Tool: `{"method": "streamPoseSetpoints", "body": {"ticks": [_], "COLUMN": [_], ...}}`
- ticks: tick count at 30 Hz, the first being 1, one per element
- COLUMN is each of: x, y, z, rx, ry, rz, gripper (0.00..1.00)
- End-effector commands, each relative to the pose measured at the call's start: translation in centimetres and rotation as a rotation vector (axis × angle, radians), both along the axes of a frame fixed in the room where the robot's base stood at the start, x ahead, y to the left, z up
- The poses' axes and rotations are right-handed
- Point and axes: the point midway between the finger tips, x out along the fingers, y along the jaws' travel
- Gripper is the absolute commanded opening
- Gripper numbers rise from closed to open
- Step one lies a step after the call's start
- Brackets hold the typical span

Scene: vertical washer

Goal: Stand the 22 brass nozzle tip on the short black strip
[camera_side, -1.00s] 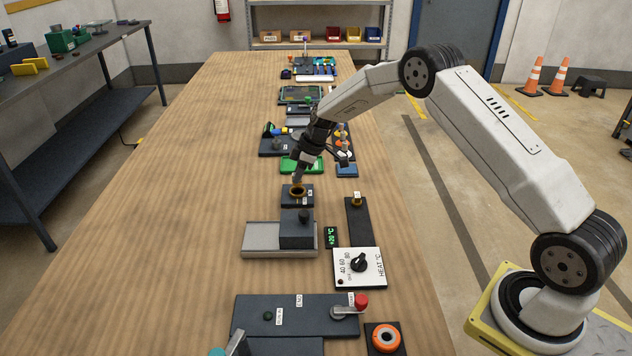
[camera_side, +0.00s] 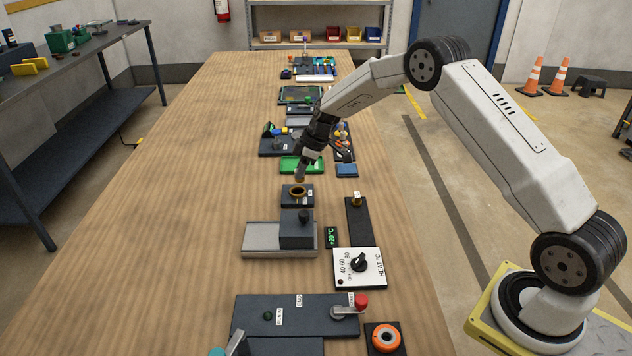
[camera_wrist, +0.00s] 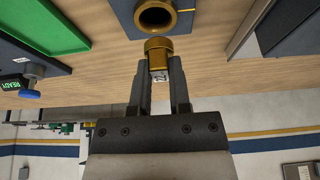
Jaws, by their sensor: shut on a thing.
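My gripper (camera_wrist: 158,72) is shut on a brass nozzle tip (camera_wrist: 158,46); its small label is too small to read. In the side view my gripper (camera_side: 300,177) is just above and behind the dark block with a brass ring socket (camera_side: 297,191). The socket also shows in the wrist view (camera_wrist: 156,17), apart from the held tip. The short black strip (camera_side: 358,232) lies to the right and nearer the camera. Another small brass piece (camera_side: 356,199) stands near the strip's far end.
A dark block on a grey rail (camera_side: 262,237) and a white heat dial panel (camera_side: 360,268) lie nearer the camera. The table's left side is clear.

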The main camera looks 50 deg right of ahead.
Motion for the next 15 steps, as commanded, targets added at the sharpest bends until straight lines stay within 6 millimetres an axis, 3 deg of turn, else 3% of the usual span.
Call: {"method": "streamPoseSetpoints", "body": {"ticks": [8, 15], "x": [-3.1, -7.3], "y": [-1.4, -2.6], "z": [2.0, 4.0], "rx": [0.002, 0.003], "ry": [-0.001, -0.002], "rz": [-0.001, 0.001], "gripper": [0.00, 0.00]}}
